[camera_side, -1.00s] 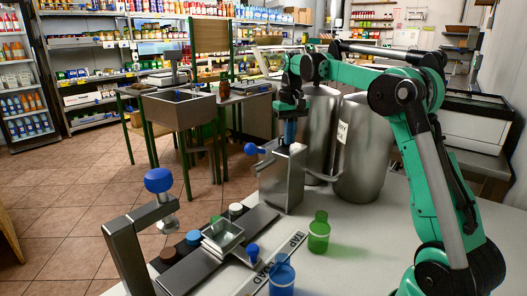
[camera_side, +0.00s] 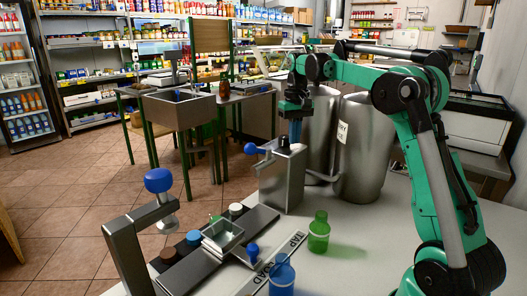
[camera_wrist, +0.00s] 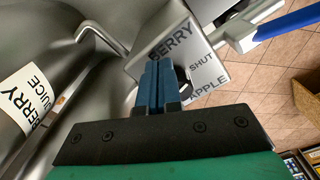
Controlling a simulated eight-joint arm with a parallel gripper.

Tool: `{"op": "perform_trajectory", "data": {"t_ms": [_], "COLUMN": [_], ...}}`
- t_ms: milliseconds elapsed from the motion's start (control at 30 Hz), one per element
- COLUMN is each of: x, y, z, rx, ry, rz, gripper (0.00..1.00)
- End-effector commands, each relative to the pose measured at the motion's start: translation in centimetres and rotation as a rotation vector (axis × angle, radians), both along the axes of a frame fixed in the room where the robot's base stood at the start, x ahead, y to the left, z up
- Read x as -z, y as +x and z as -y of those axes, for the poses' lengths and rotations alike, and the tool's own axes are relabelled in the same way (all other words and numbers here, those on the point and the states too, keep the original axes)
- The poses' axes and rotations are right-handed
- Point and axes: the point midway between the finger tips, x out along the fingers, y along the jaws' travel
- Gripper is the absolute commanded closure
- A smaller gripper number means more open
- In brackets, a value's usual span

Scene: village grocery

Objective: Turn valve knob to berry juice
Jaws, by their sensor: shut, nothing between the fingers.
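The steel valve box (camera_side: 282,182) stands on the worktable with a black knob (camera_side: 284,143) on top. In the wrist view its top plate (camera_wrist: 197,52) reads BERRY, SHUT and APPLE, with the knob (camera_wrist: 183,82) partly hidden behind my fingers. I cannot tell which word the knob points to. My gripper (camera_side: 296,138) is shut and empty, pointing down at the knob's right side in the side view. In the wrist view its blue fingers (camera_wrist: 157,68) lie beside the knob, near BERRY; contact cannot be told.
Two steel tanks (camera_side: 364,165) stand behind the box; one bears a BERRY JUICE label (camera_wrist: 24,100). A blue-handled tap (camera_side: 256,150) juts left from the box. A green bottle (camera_side: 319,235), a blue cup (camera_side: 282,275), a rail with coloured caps and a blue-knobbed press (camera_side: 130,235) stand in front.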

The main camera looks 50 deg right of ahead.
Motion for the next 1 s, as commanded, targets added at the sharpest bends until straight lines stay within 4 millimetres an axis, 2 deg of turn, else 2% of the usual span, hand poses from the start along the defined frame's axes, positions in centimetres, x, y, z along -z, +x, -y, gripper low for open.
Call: {"op": "perform_trajectory", "data": {"t_ms": [167, 500, 600, 900, 1000], "x": [-0.7, -5.0, -5.8, -6.0, -6.3], "y": [-0.2, -0.2, -0.3, -0.3, 0.2], "z": [0.0, 0.0, -0.1, -0.1, -0.7], "rx": [0.0, -0.001, -0.001, -0.001, -0.004], "ry": [0.001, 0.001, 0.002, 0.002, 0.002], "rz": [-0.002, -0.003, -0.003, -0.003, -0.003], "gripper": [1.0, 1.0, 1.0, 1.0, 1.0]}}
